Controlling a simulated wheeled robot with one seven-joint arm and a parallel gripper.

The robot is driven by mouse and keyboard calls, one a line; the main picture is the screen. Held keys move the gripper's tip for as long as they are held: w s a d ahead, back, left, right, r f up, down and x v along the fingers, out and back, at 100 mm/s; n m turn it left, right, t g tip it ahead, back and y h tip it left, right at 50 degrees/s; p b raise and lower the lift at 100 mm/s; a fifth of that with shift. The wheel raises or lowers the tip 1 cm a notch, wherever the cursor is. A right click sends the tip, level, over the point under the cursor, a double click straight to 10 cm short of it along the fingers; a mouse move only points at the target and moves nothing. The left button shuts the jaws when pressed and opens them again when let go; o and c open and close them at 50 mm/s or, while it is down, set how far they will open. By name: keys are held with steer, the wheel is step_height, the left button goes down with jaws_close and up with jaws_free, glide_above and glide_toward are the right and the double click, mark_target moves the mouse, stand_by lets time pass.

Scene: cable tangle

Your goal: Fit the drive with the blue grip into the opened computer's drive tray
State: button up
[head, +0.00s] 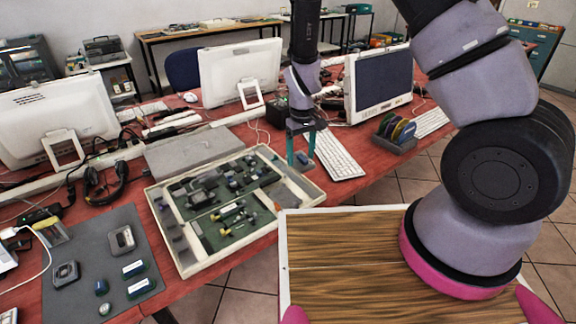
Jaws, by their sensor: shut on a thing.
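The opened computer (165,226) lies flat on the red table, a shallow cream case with a green board and several parts inside. A grey strip-like bay (285,197) runs along its right side; I cannot tell for certain that it is the drive tray. My gripper (302,163) points down just above the case's far right corner, its teal fingers shut on a small blue-grey thing (302,157). This looks like the drive with the blue grip, mostly hidden between the fingers. I cannot tell whether it touches the case.
A grey mat (85,251) at left holds several small parts, some blue. A grey cover panel (188,152) lies behind the case. A white keyboard (338,155) is close to my gripper's right, with a disc rack (394,133) beyond. Monitors (240,72) stand at the back.

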steer(key=s+a+f+n, duration=0.1)
steer(key=s+a+f, duration=0.1)
steer(key=s+a, duration=0.25)
steer(key=shift+w+a+f, duration=0.1)
steer(key=shift+f, duration=1.05)
steer(key=shift+w+a+f, duration=0.1)
steer(key=shift+a+f, duration=0.05)
steer(key=shift+f, duration=1.05)
steer(key=shift+w+a+f, duration=0.1)
steer(key=shift+f, duration=1.05)
steer(key=shift+f, duration=0.65)
steer(key=o, duration=1.3)
step_height(320, 180, up, 11)
steer(key=shift+f, duration=0.1)
step_height(320, 180, up, 5)
glide_above(285, 198)
steer(key=shift+r, duration=0.55)
